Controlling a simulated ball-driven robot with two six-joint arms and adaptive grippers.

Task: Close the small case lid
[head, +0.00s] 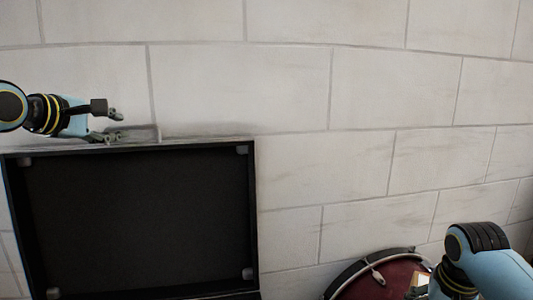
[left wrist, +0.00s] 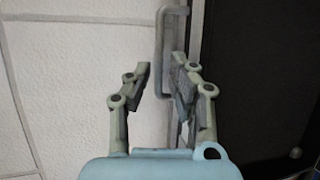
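The case lid (head: 140,220) stands open and upright at the left of the head view, its black inside facing me. A thin metal handle (left wrist: 163,50) sticks out from the lid's edge; in the head view it shows at the lid's top edge (head: 157,133). My left gripper (head: 118,125) is at that top edge, beside the handle. In the left wrist view my left gripper (left wrist: 158,82) is open with nothing held; one finger is over the wall side, the other overlaps the lid's edge strip. Whether it touches is unclear. My right gripper is not visible, only its arm.
A dark red drum (head: 375,280) with a pale metal fitting stands at the lower right, partly behind my right arm. A pale block wall (head: 320,90) fills the background behind the lid. The space between lid and drum looks clear.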

